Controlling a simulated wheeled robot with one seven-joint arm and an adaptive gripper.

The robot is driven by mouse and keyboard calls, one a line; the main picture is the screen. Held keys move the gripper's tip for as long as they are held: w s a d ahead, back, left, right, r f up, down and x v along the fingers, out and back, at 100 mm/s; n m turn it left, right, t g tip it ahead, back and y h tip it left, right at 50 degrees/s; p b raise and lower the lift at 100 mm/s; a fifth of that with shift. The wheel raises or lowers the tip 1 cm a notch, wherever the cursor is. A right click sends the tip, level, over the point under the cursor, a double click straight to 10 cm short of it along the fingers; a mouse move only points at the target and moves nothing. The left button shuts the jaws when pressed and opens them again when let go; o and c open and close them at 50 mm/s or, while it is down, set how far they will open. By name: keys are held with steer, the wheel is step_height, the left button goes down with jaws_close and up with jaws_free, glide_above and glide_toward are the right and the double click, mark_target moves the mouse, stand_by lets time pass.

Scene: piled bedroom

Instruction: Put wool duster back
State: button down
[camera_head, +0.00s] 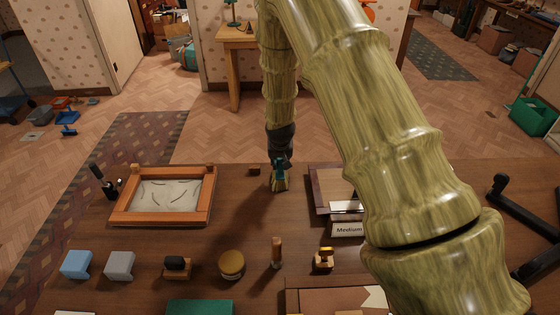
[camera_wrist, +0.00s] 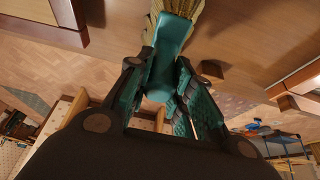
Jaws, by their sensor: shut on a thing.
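The wool duster (camera_wrist: 180,8) shows at the top of the wrist view as a pale yellow, fibrous head. Part of it is hidden by my gripper (camera_wrist: 167,50), whose teal-padded fingers are shut on it.
An orange wooden frame (camera_head: 124,206) with a pale inset lies left. A framed board (camera_head: 322,190) and a "Medium" label (camera_head: 348,230) are right, partly behind my arm. A small dark block (camera_head: 254,170) is close by. Blue (camera_head: 77,264) and grey blocks (camera_head: 120,265) and small tools line the front.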

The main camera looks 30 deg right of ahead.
steer(key=c, duration=1.3)
jaws_free()
steer(key=shift+o, duration=0.2)
steer(key=b+v, duration=0.3)
steer(key=v, duration=0.9)
steer(key=shift+r, duration=0.1)
